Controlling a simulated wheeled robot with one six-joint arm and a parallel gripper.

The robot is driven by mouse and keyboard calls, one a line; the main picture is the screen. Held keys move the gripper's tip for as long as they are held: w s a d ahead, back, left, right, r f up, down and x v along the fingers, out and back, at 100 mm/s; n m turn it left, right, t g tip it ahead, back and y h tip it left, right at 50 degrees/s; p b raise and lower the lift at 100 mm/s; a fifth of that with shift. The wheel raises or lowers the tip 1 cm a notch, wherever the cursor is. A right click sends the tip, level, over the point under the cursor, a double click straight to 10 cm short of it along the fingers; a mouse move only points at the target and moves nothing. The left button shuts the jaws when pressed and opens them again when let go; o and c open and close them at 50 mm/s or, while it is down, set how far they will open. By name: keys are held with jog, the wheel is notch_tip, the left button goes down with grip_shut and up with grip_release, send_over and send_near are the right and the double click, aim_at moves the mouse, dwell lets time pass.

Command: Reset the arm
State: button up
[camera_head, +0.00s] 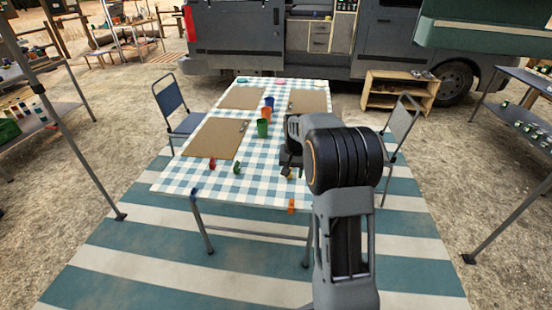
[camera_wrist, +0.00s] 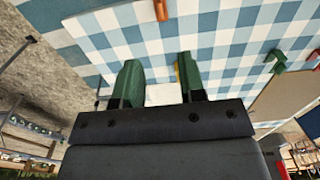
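My gripper (camera_wrist: 159,75) shows in the wrist view with its two green fingers apart and nothing held between them. It is above the blue-and-white checked table (camera_head: 273,181). In the head view my arm reaches over the right near part of the table, and its dark wrist largely hides the gripper. A small yellow piece (camera_wrist: 178,72) shows beside one finger in the wrist view; I cannot tell what it is.
Brown boards (camera_head: 213,139), a green cup (camera_head: 263,128) and an orange cup (camera_head: 266,113) are on the table. Small red and green clips are near its front. Chairs stand left (camera_head: 179,108) and right (camera_head: 402,124). A wooden shelf (camera_head: 399,92) stands by the van (camera_head: 236,38).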

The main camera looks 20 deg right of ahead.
jog(key=shift+r, duration=0.15)
jog(key=s+a+r+n+t+p, duration=0.1)
jog(key=s+a+r+n+p, duration=0.1)
jog(key=s+a+r, duration=0.2)
jog(key=s+a+r+n+t+p, duration=0.1)
jog(key=s+a+r, duration=0.3)
jog(key=s, duration=0.7)
jog(key=s+a+r+n+t+p, duration=0.1)
jog(key=s+a+r+n+p, duration=0.2)
jog(key=s, duration=0.4)
jog(key=shift+s+a+r+t, duration=0.2)
jog(key=shift+a+r+t, duration=0.1)
jog(key=shift+a+r, duration=0.65)
jog(key=shift+f, duration=0.1)
